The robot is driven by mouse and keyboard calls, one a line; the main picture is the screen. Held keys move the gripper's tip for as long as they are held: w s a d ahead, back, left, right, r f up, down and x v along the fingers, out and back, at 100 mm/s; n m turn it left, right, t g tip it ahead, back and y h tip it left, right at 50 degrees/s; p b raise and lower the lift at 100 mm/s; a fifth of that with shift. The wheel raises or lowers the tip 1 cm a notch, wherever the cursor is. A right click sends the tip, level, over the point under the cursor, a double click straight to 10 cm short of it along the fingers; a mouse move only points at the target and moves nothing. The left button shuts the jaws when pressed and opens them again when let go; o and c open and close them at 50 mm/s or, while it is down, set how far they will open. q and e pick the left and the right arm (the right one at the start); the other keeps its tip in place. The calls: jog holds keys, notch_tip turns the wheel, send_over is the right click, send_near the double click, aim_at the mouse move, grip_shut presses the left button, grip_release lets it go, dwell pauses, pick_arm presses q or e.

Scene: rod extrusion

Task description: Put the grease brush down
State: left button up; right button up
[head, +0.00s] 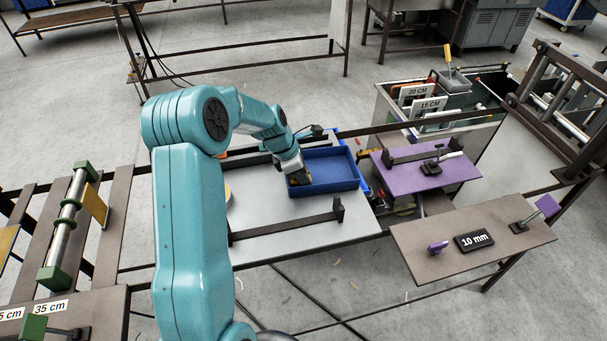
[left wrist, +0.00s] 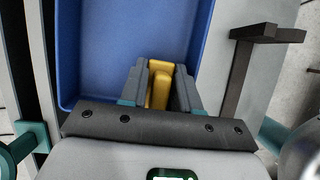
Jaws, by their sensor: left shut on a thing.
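My left gripper (head: 299,181) is over the left end of a blue tray (head: 336,171) on the grey table. In the left wrist view, its two dark fingers (left wrist: 160,72) are shut on a yellow piece, which I take to be the grease brush (left wrist: 159,90). Only this yellow part shows; the rest is hidden by the fingers. The blue tray fills the upper left of the left wrist view (left wrist: 125,35). I cannot tell whether the brush touches the tray floor. My right gripper is not in view.
A dark bar stop (head: 290,220) lies in front of the tray. A purple plate (head: 420,185) and a brown plate marked 10 mm (head: 430,235) are to the right. A bin with length-labelled slots (head: 385,100) stands behind them, with a yellow-handled item (head: 447,53) at its back.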

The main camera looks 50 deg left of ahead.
pick_arm(q)
jog(key=o, duration=0.7)
jog(key=shift+w+a+f, duration=0.15)
jog(key=shift+w+f, duration=0.1)
jog(key=shift+f, duration=0.1)
jog(key=shift+s+r, duration=0.2)
jog(key=shift+r, duration=0.1)
jog(key=b+v, duration=0.1)
jog(key=v, duration=1.1)
jog(key=shift+r, duration=0.1)
jog(key=shift+w, duration=0.2)
jog(key=shift+s, duration=0.15)
